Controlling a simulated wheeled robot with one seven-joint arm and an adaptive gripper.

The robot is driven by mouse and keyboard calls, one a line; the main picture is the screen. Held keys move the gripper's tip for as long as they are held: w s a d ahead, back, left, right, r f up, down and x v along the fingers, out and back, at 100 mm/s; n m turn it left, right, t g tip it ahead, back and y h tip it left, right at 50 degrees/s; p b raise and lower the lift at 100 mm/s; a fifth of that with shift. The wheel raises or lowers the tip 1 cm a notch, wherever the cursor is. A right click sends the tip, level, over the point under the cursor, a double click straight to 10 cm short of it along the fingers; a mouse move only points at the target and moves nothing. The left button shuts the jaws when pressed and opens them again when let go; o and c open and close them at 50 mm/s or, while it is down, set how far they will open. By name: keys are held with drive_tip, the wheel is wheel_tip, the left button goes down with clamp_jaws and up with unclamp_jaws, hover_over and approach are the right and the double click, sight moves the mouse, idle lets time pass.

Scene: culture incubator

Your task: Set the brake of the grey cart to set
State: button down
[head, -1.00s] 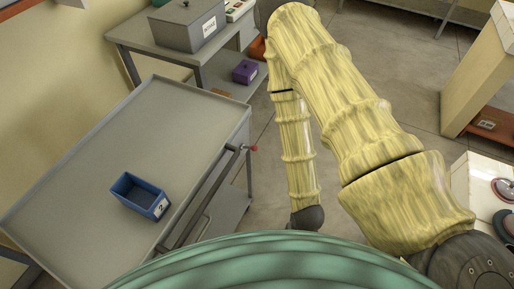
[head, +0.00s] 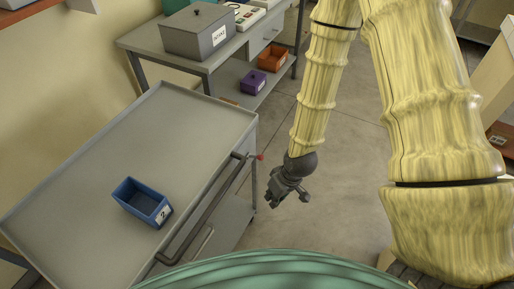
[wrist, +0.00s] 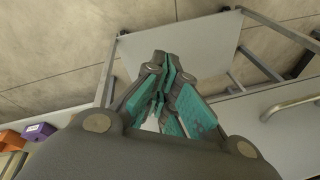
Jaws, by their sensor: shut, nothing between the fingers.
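The grey cart (head: 110,135) stands at the left, with a dark push handle (head: 205,215) along its right side. A short lever with a red knob (head: 260,157) sticks out at the cart's far right corner; whether it is the brake, and its setting, I cannot tell. My gripper (head: 290,197) hangs over the floor to the right of the cart, below and right of the red knob and apart from it. In the wrist view my gripper's teal-padded fingers (wrist: 164,72) are shut and empty. The red knob is not visible there.
A blue bin (head: 142,202) sits on the cart top. Behind stands a grey bench (head: 150,38) with a lidded grey box (head: 195,32); a purple bin (head: 253,82) and an orange bin (head: 272,58) are on its lower shelf. Floor right of the cart is clear.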

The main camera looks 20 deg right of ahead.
sight(257, 156)
drive_tip(key=w+d+r+n+t+b, duration=0.1)
drive_tip(key=w+r+n, duration=0.1)
drive_tip(key=w+r, duration=0.4)
drive_tip(key=w+r+n+b, duration=0.1)
drive_tip(key=w+r+n, duration=0.2)
drive_tip(key=r, duration=0.9)
drive_tip(key=w, duration=0.3)
drive_tip(key=shift+w+d+r+n+t, duration=0.2)
drive_tip(key=shift+d+n+t, duration=0.1)
drive_tip(key=shift+d+t, duration=0.1)
drive_tip(key=shift+f, duration=0.1)
drive_tip(key=shift+x, duration=4.95)
drive_tip(key=shift+f+b, duration=0.15)
drive_tip(key=shift+b, duration=0.35)
